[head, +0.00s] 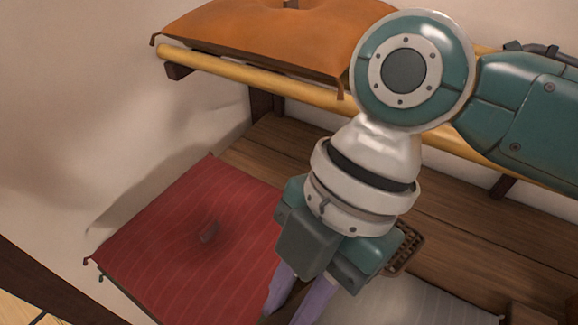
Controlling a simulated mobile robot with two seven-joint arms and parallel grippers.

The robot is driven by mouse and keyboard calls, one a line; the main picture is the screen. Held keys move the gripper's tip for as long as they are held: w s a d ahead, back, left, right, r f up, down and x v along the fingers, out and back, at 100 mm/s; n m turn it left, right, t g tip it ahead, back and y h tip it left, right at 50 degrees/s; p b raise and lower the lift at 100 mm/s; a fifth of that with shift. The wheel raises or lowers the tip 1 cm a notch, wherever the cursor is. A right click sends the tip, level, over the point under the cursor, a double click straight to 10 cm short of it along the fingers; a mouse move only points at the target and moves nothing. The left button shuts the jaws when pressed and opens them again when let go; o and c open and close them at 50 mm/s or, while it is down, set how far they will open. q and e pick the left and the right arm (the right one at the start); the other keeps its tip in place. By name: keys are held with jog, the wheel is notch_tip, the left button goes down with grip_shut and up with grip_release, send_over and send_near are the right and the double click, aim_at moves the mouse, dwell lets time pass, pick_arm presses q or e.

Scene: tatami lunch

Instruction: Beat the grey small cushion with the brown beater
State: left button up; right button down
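The grey small cushion (425,304) is pale and lies at the lower right, partly behind my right gripper and cut off by the bottom edge. The brown beater's lattice head (406,249) shows just right of my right gripper; the rest of it is hidden behind the gripper body. My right gripper (291,306) points down and left with purple fingers. A dark brown strip shows between the fingers; I cannot tell whether it is the beater's handle or wood behind. The fingertips are at the bottom edge. My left gripper is not in view.
A red cushion (175,242) lies left of my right gripper on a wooden bench (262,150). An orange cushion (270,38) rests on a bamboo pole (235,78) above. A pale wall (75,110) is at the left.

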pick_arm(q)
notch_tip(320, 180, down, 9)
jog(key=b, duration=1)
pick_arm(e)
notch_tip(320, 180, down, 10)
jog(key=shift+r, duration=0.1)
notch_tip(320, 180, up, 11)
jog(key=p, duration=1.1)
pick_arm(q)
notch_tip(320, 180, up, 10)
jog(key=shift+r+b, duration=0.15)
jog(key=shift+b, duration=0.15)
pick_arm(e)
jog(key=shift+f, duration=0.4)
